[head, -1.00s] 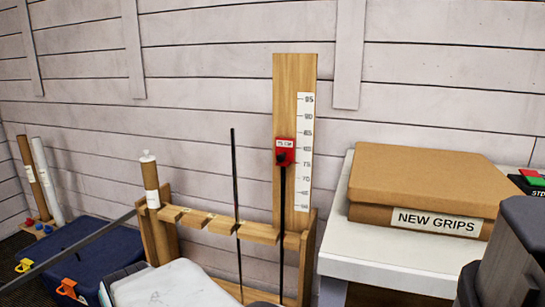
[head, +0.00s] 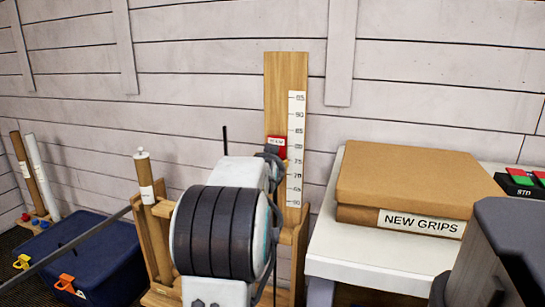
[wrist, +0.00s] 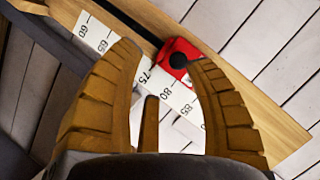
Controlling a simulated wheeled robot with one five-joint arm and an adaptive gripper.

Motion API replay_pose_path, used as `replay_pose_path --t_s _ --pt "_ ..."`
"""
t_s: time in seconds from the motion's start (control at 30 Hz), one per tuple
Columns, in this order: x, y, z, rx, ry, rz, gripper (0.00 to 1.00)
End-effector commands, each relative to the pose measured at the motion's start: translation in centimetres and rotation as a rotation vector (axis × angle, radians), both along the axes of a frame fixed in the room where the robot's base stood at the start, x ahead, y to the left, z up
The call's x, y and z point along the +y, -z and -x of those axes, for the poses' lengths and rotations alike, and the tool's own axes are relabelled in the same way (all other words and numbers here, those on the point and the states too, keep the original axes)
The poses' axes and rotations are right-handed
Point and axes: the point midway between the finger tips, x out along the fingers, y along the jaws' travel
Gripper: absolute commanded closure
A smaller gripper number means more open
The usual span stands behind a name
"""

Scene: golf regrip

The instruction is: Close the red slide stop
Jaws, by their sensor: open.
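The red slide stop (head: 278,141) sits on the upright wooden board (head: 286,75), beside its white number scale (head: 297,110). In the wrist view the red stop (wrist: 177,50) shows a dark round knob and lies close to the right finger's tip, near the 75 and 80 marks. My gripper (wrist: 165,55) is open, with its two ribbed brown fingers spread over the board and nothing held between them. In the head view my arm and gripper cover the lower part of the stop and the board below it. Whether a finger touches the stop cannot be told.
A wooden rack (head: 160,210) stands left of my arm with a capped tube (head: 145,175) in it. A box of new grips (head: 420,185) rests on a white table at right. The plank wall is close behind.

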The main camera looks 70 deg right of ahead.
Motion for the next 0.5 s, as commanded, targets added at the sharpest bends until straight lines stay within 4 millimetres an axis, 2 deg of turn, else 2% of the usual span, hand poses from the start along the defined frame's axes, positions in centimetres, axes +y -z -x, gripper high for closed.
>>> replay_pose_path --t_s 0.1,0.2,0.5 --pt "-0.7 -1.6 -0.1 -0.067 0.020 0.047 0.51" --pt "-1.2 -1.9 -0.2 -0.091 0.026 0.063 0.51" --pt "-3.5 -1.1 -0.8 -0.094 0.026 0.064 0.51"
